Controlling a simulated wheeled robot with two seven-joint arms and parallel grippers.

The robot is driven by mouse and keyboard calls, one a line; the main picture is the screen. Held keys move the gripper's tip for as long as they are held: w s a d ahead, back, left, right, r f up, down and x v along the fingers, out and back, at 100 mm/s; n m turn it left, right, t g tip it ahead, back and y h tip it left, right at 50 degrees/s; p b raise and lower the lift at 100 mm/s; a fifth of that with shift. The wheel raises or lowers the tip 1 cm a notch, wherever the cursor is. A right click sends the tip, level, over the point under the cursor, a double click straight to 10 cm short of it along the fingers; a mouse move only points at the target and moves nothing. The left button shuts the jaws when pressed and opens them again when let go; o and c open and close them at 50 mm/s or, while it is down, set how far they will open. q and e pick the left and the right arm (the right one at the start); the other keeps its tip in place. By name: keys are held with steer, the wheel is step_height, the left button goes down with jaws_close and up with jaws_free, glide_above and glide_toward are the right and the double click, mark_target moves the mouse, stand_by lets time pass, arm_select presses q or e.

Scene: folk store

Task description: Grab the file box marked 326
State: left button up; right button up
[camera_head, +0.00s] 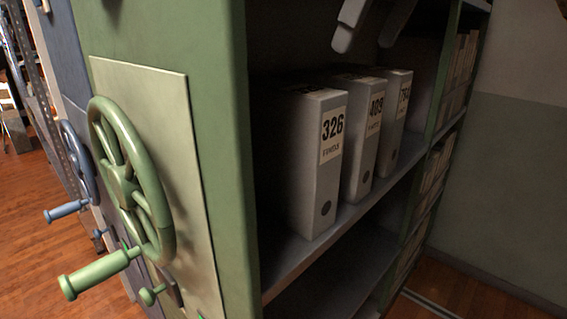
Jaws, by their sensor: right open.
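The file box marked 326 (318,165) is a light grey upright box on the shelf, the nearest of three in a row. Its white label reads 326 in black, with a round dark hole low on the spine. My right gripper (366,40) comes in at the top edge, open and empty. In the picture its fingers are above the file boxes and apart from them. My left gripper is not in view.
A second file box (365,140) and a third (396,120) stand just right of 326. The green cabinet side (225,150) with a handwheel (130,180) borders the shelf (350,222) on the left. More boxes fill the bay at right.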

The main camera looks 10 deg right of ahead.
mark_target(326, 121)
steer(key=b+x, duration=0.1)
steer(key=x, duration=0.7)
steer(key=shift+s+a+f, duration=0.1)
steer(key=shift+s+f, duration=0.05)
steer(key=shift+s, duration=0.05)
steer(key=shift+a+x, duration=0.15)
steer(key=shift+x, duration=1.35)
steer(key=shift+a+x, duration=0.1)
steer(key=shift+x, duration=1.4)
steer(key=shift+s, duration=0.1)
steer(key=c, duration=1.7)
jaws_close()
steer(key=shift+r, duration=0.35)
